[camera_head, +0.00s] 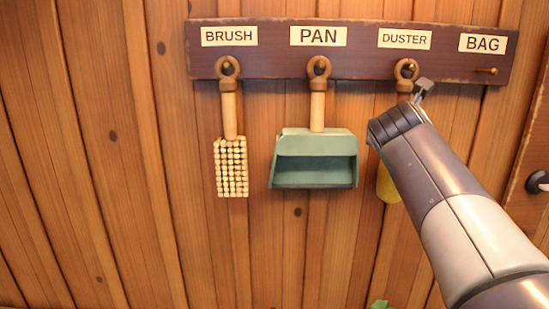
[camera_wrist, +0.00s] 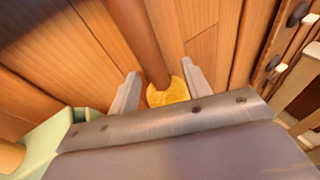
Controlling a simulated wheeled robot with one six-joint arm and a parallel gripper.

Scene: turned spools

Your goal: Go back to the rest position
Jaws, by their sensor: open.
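A dark rack board (camera_head: 270,65) on the wooden wall carries pegs labelled BRUSH, PAN, DUSTER and BAG. The brush (camera_head: 231,165) hangs under BRUSH and the green pan (camera_head: 315,145) under PAN. The yellow duster (camera_head: 388,185) hangs by its ring under DUSTER, partly hidden by my arm. My gripper (camera_head: 423,88) is at the duster's upper handle in the head view.
The BAG peg (camera_head: 487,71) is bare. A dark knob (camera_head: 538,181) on a wooden panel is at the right edge. A bit of green (camera_head: 380,304) shows at the bottom. The wall left of the brush is clear.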

